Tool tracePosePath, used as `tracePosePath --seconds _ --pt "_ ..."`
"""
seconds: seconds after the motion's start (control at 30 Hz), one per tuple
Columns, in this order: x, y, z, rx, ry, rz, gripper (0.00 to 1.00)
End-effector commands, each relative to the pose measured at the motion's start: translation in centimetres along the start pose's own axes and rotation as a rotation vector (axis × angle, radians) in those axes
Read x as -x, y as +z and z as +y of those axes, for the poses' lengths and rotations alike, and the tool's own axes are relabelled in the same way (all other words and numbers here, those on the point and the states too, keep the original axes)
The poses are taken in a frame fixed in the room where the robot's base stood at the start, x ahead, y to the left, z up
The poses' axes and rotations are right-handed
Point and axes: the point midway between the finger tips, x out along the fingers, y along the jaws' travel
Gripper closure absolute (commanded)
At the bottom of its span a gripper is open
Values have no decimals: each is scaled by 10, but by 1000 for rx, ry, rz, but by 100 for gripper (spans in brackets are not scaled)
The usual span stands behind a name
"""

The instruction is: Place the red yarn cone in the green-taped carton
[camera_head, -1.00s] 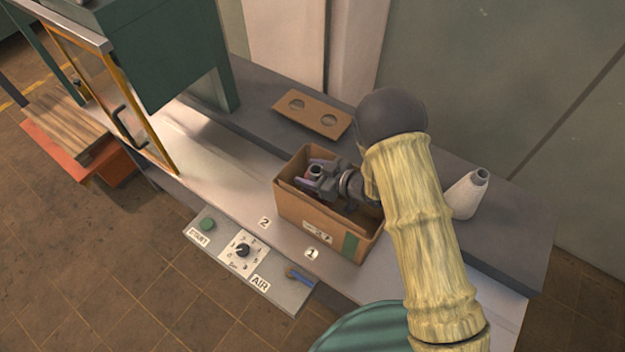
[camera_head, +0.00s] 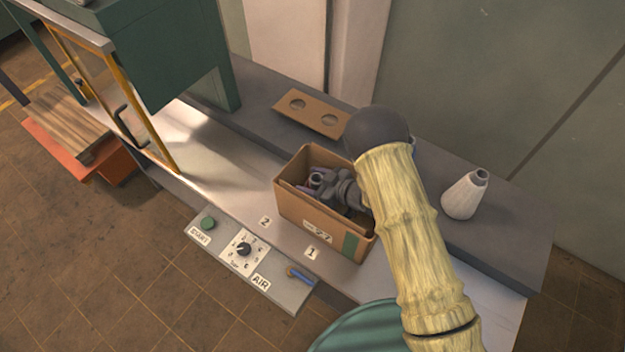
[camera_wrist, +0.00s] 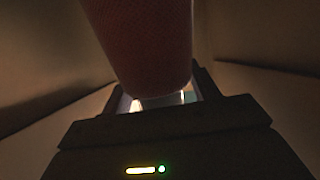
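The green-taped carton (camera_head: 300,208) stands open on the bench, with a green tape patch on its front right. My gripper (camera_head: 318,180) is down inside the carton, near its left end. In the wrist view, the dark red yarn cone (camera_wrist: 150,45) rises at a tilt in front of my gripper (camera_wrist: 160,100). The cone's lower end is between or just in front of the fingers. Light patches show beside that end, and I cannot tell whether the fingers press on it. In the head view the cone is mostly hidden by the gripper and carton walls.
A pale yarn cone (camera_head: 464,196) stands on the dark ledge right of my arm. A brown board with two holes (camera_head: 312,115) lies behind the carton. A control panel (camera_head: 250,262) is in front. The metal bench left of the carton is clear.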

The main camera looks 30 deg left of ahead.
Motion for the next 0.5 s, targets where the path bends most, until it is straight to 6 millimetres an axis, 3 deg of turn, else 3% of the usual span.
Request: tracePosePath --seconds 0.1,0.5 --pt "0 0 0 0 0 -1 21" --pt "6 -1 1 -1 2 -1 21"
